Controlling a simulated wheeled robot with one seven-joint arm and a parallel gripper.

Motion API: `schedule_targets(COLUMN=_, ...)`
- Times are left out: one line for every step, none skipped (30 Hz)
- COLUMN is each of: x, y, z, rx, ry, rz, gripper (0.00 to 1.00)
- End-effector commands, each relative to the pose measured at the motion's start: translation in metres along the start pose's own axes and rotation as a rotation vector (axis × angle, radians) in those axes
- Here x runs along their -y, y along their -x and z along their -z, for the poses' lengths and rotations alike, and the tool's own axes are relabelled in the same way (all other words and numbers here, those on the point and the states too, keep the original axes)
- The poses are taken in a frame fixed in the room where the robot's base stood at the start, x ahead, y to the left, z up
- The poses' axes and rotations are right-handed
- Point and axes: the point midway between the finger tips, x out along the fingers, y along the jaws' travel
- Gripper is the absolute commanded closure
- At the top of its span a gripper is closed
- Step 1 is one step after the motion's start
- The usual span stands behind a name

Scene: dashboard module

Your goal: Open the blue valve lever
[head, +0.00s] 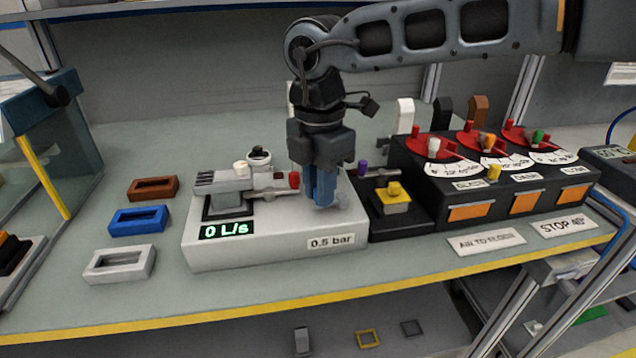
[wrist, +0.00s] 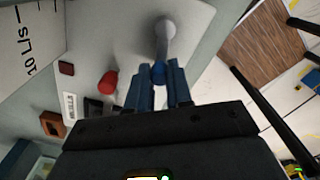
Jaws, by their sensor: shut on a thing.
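The blue valve lever shows in the wrist view as a grey arm with a blue tip (wrist: 158,73). The tip sits between the blue fingers of my gripper (wrist: 157,86). In the head view my gripper (head: 321,190) points straight down over the right part of the white module (head: 260,250), its fingers shut on the lever. There the fingers hide most of the lever. The module's display (head: 228,231) reads 0 L/s, and a label (head: 331,242) reads 0.5 bar.
A red-tipped lever (head: 294,180) is close left of my gripper. A purple-tipped lever (head: 363,168) and a yellow button (head: 394,194) are to the right, beside a black panel (head: 470,215) with red dials. Brown, blue and white frames lie left.

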Motion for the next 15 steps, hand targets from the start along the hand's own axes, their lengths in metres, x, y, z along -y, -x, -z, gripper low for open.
schedule_targets(x=0.002, y=0.000, z=0.000, rx=0.001, ry=0.041, rz=-0.002, gripper=1.00)
schedule_targets(x=0.003, y=0.000, z=0.000, rx=0.001, ry=0.069, rz=-0.002, gripper=1.00)
schedule_targets(x=0.004, y=0.000, z=0.000, rx=0.001, ry=0.106, rz=-0.002, gripper=1.00)
schedule_targets(x=0.005, y=0.000, z=0.001, rx=0.001, ry=0.135, rz=-0.002, gripper=1.00)
schedule_targets(x=0.007, y=0.000, z=0.001, rx=0.001, ry=0.164, rz=-0.002, gripper=1.00)
schedule_targets(x=0.008, y=0.000, z=0.001, rx=0.001, ry=0.202, rz=-0.002, gripper=1.00)
schedule_targets(x=0.009, y=0.000, z=0.001, rx=0.001, ry=0.231, rz=-0.002, gripper=1.00)
schedule_targets(x=0.011, y=0.000, z=0.001, rx=0.001, ry=0.259, rz=-0.002, gripper=1.00)
schedule_targets(x=0.012, y=0.000, z=0.001, rx=0.001, ry=0.298, rz=-0.002, gripper=1.00)
schedule_targets(x=0.013, y=0.000, z=0.001, rx=0.001, ry=0.326, rz=-0.002, gripper=1.00)
schedule_targets(x=0.015, y=0.000, z=0.001, rx=0.001, ry=0.354, rz=-0.002, gripper=1.00)
schedule_targets(x=0.016, y=0.000, z=0.001, rx=0.001, ry=0.393, rz=-0.002, gripper=1.00)
schedule_targets(x=0.018, y=0.000, z=0.001, rx=0.001, ry=0.420, rz=-0.002, gripper=1.00)
schedule_targets(x=0.019, y=0.000, z=0.001, rx=0.001, ry=0.448, rz=-0.002, gripper=1.00)
schedule_targets(x=0.020, y=0.000, z=0.000, rx=0.001, ry=0.486, rz=-0.002, gripper=1.00)
